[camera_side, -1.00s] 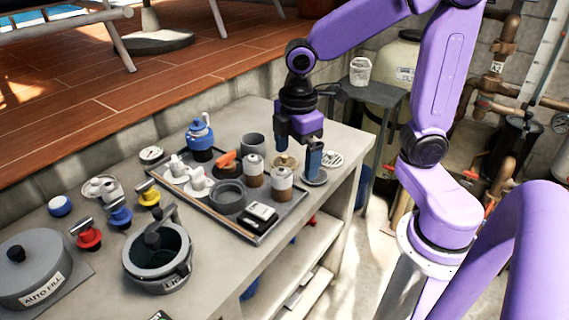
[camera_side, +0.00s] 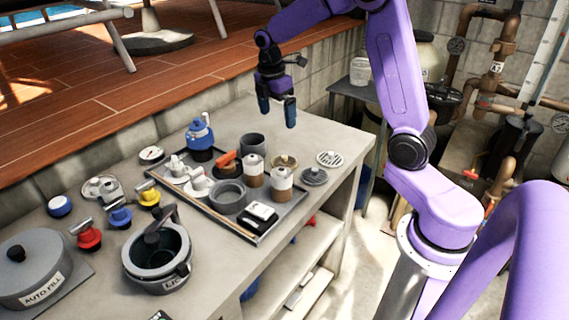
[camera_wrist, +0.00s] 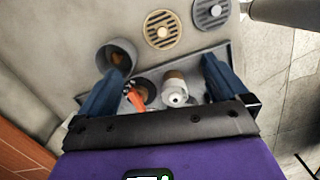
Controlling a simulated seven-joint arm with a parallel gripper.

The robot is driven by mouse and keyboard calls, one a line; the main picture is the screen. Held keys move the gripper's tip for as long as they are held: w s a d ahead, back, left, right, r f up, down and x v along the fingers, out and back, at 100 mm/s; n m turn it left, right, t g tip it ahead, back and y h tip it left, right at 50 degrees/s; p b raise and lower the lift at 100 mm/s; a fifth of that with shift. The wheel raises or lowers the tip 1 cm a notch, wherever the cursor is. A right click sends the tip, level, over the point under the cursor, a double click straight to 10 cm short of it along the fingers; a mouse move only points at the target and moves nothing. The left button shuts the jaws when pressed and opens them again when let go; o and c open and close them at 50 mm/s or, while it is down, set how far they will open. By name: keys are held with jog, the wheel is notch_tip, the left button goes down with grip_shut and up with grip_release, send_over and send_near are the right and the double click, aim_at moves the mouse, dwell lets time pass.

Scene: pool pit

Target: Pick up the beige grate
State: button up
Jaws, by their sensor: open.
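The beige grate (camera_side: 289,159) is a round, slotted tan disc at the far right part of the bench, beside the grey tray and partly hidden by a white-and-brown bottle in the side view. In the wrist view the beige grate (camera_wrist: 162,29) lies flat and fully visible, ahead of my fingertips. My gripper (camera_side: 277,112) is open and empty, raised well above the bench and behind the grate in the side view. In the wrist view its two blue fingers (camera_wrist: 163,68) are spread wide, with the grate beyond the gap between them.
The tray (camera_side: 245,232) holds bottles, valves and a grey ring.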

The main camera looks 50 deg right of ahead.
send_over(284, 156)
jog(key=f, duration=0.7)
jog(key=a+f, duration=0.1)
jog(key=f, duration=0.2)
jog(key=shift+w+f, duration=0.15)
jog(key=shift+s+d+f, duration=0.1)
jog(key=shift+d+f, duration=0.05)
jog(key=shift+f, duration=0.75)
jog(key=shift+s+d+f, duration=0.1)
jog(key=shift+d+f, duration=0.05)
jog(key=shift+f, duration=0.7)
jog(key=shift+s+d+f, duration=0.1)
jog(key=shift+d+f, duration=0.05)
jog(key=shift+f, duration=0.75)
jog(key=c, duration=0.9)
